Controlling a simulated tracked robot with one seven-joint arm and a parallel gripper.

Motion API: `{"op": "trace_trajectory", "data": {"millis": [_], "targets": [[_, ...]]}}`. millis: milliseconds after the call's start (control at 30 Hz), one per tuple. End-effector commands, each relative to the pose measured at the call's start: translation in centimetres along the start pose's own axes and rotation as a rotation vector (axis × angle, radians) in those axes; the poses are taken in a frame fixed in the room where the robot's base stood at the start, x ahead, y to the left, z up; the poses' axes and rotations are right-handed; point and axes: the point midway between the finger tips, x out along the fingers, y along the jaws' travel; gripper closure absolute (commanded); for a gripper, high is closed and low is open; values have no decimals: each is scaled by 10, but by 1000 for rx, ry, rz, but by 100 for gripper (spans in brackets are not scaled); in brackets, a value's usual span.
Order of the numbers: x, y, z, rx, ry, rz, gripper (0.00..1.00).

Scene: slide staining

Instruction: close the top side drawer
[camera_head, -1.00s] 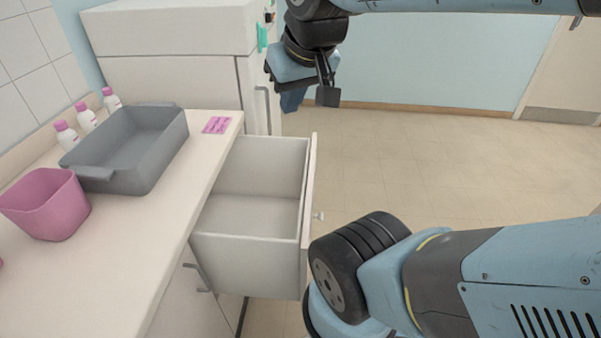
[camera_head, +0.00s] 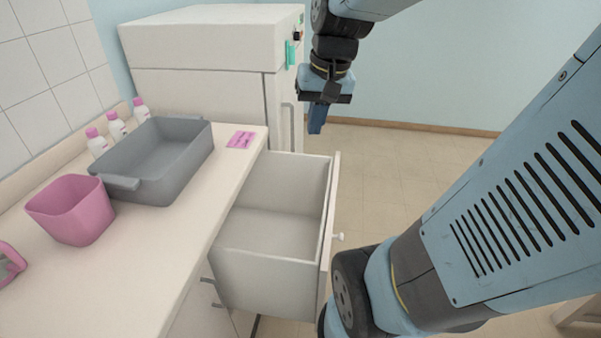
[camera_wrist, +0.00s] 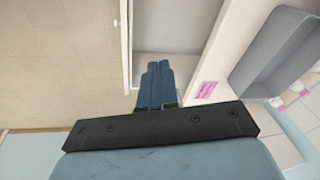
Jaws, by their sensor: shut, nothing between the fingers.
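The top side drawer (camera_head: 268,262) is pulled well out from the counter and looks empty. Its front panel (camera_head: 331,215) faces right and has a small round knob (camera_head: 339,237). My gripper (camera_head: 317,122) is shut and empty, pointing down beyond the drawer's far end. In the wrist view my shut fingers (camera_wrist: 156,82) overlap the near side of the drawer (camera_wrist: 165,66), and the knob (camera_wrist: 117,22) shows at the top. I cannot tell the height gap between fingers and drawer.
A grey tub (camera_head: 160,185), a pink bin (camera_head: 75,215), several white bottles with pink caps (camera_head: 117,127) and a pink note (camera_head: 241,139) are on the counter (camera_head: 150,262). A white fridge-like cabinet (camera_head: 195,85) stands behind. The floor (camera_head: 385,165) right of the drawer is open.

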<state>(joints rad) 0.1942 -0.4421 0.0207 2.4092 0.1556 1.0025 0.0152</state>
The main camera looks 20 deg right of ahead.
Motion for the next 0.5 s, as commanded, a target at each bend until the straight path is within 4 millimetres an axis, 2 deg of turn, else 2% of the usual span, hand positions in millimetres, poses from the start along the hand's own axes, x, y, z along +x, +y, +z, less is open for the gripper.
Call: {"op": "trace_trajectory", "data": {"millis": [100,500], "targets": [[18,11,-17,96,-93,-24,100],[82,59,-63,420,-371,-154,100]]}}
